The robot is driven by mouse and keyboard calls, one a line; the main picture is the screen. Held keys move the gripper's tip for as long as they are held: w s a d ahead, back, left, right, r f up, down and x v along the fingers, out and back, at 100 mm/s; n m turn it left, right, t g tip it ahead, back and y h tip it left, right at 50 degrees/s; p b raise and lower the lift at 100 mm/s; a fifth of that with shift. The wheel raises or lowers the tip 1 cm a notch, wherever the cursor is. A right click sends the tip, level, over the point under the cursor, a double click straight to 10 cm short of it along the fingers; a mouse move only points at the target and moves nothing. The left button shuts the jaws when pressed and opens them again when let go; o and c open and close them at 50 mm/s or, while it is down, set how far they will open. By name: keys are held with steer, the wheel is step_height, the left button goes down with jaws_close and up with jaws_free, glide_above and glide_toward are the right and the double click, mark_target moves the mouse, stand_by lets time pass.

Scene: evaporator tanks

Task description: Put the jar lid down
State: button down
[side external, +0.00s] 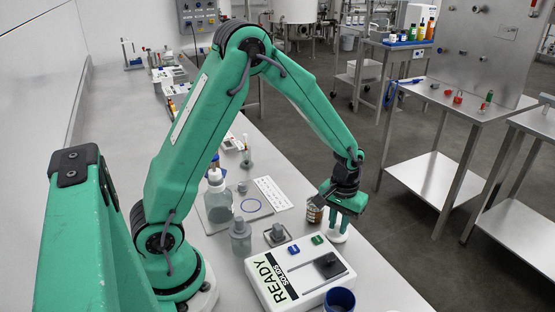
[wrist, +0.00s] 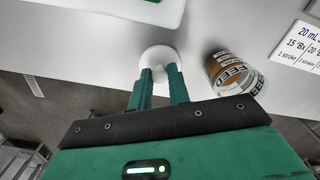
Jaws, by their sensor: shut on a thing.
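The white jar lid (wrist: 160,57) is a round disc at the tips of my gripper's green fingers in the wrist view. My gripper (wrist: 159,78) is shut on it, and the fingers hide part of it. In the side view the lid (side external: 337,235) is below my gripper (side external: 341,213), near the bench's right edge. I cannot tell whether it touches the bench. A brown jar with a FEED label (wrist: 231,73) stands just right of the lid in the wrist view. In the side view the jar (side external: 314,210) is left of my gripper.
A white device marked READY SOLIDS (side external: 297,276) lies in front of my gripper, with a blue cup (side external: 339,299) beside it. The bench edge is close on the right.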

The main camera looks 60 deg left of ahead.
mark_target(338, 226)
steer(key=shift+f, duration=0.25)
steer(key=shift+f, duration=0.2)
steer(key=c, duration=1.3)
jaws_free()
steer(key=shift+r, duration=0.15)
step_height(338, 226, up, 12)
steer(key=shift+r, duration=0.1)
